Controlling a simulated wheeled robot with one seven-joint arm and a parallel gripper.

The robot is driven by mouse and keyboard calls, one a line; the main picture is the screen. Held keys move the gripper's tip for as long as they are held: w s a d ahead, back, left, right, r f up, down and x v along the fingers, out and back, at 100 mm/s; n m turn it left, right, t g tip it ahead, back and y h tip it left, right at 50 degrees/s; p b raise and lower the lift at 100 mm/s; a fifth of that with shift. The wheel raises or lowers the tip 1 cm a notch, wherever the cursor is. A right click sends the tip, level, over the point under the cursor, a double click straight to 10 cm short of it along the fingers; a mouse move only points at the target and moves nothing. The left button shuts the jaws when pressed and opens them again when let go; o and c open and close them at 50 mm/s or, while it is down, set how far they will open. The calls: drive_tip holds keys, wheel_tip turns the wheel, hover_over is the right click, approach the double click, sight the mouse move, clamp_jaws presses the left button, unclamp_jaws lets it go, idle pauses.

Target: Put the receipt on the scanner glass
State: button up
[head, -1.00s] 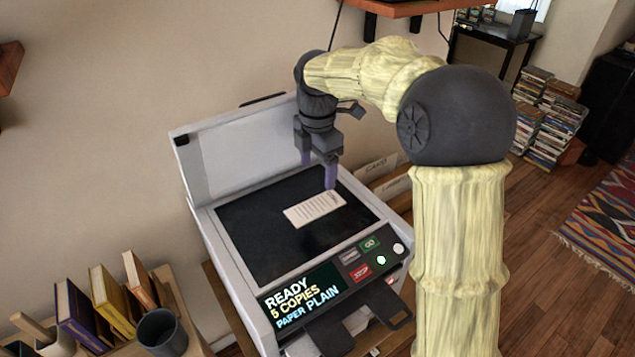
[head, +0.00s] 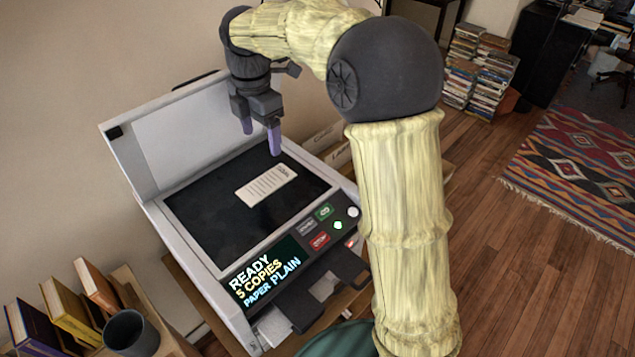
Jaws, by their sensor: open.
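The receipt (head: 266,186) is a small cream slip with printed lines. It lies flat on the dark scanner glass (head: 205,205), right of its middle. The copier's lid (head: 185,130) is raised at the back. My gripper (head: 260,140) is open and empty above the back part of the glass, its two purple fingers apart. The fingertips are clear of the receipt, just behind it in the picture.
The copier panel (head: 265,270) reads "READY 5 COPIES PAPER PLAIN" and has several buttons. Books (head: 70,310) and a dark cup (head: 130,332) stand at lower left. Stacks of books (head: 478,65) and a patterned rug (head: 580,165) lie at right. The wooden floor between is clear.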

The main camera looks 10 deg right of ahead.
drive_tip(key=s+d+f+m, duration=0.2)
drive_tip(key=d+m, duration=0.1)
drive_tip(key=m, duration=0.1)
drive_tip(key=s+d+f+m+t, duration=0.1)
drive_tip(key=s+d+f+m, duration=0.2)
drive_tip(key=m, duration=0.1)
drive_tip(key=s+d+f+m, duration=0.2)
drive_tip(key=d+m, duration=0.1)
drive_tip(key=m, duration=0.1)
drive_tip(key=shift+s+f+m, duration=0.2)
drive_tip(key=shift+s+m, duration=0.2)
drive_tip(key=s+d+f+m, duration=0.2)
drive_tip(key=s+d+m, duration=0.1)
drive_tip(key=s+m, duration=0.2)
drive_tip(key=s+d+f+m+t, duration=0.1)
drive_tip(key=s+d+f+m, duration=0.2)
drive_tip(key=s+m, duration=0.3)
drive_tip(key=shift+d+f+m+t, duration=0.2)
drive_tip(key=shift+f+m+t, duration=0.15)
drive_tip(key=shift+m, duration=0.15)
